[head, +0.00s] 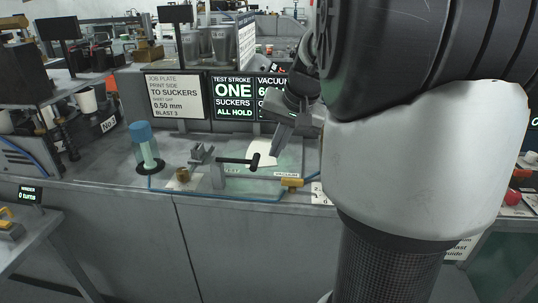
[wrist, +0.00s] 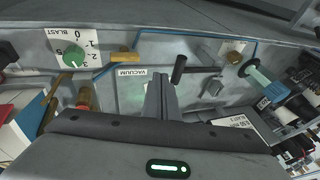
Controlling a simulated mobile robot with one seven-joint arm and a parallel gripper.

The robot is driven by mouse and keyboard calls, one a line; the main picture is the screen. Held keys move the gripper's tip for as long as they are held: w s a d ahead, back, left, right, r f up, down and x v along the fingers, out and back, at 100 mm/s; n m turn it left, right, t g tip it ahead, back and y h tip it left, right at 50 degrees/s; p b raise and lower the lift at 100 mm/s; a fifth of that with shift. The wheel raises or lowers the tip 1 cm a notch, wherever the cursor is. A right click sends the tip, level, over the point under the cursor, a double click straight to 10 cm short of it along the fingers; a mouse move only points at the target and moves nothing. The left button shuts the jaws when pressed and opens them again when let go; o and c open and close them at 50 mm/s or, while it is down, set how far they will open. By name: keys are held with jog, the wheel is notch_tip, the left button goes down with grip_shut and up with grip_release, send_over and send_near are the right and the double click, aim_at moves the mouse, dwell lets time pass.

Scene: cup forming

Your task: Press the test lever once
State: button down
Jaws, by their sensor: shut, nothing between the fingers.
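The test lever is a black bar with a black knob end (head: 240,161) on a grey bracket, near the front of the bench in the head view. It shows in the wrist view as a black rod (wrist: 178,69). My gripper (head: 274,150) is shut and empty, fingers angled down, above and to the right of the lever's knob end. In the wrist view its closed fingertips (wrist: 160,82) are just beside the rod; whether they touch cannot be told. A screen (head: 234,97) reads TEST STROKE, ONE, SUCKERS, ALL HOLD. My arm hides the bench on the right.
A job plate (head: 176,97) stands left of the screen. A blue-capped cylinder (head: 145,147) stands left of the lever bracket. A yellow valve (head: 292,182) and blue hose (head: 222,195) lie along the front. A green blast dial (wrist: 73,56) sits left in the wrist view, beside a VACUUM label (wrist: 129,72).

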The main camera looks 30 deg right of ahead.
jog(key=v, duration=0.5)
jog(key=shift+s+d+r+p, duration=0.25)
jog(key=shift+s+d+p, duration=0.05)
jog(key=shift+s+d, duration=0.05)
jog(key=shift+f, duration=0.1)
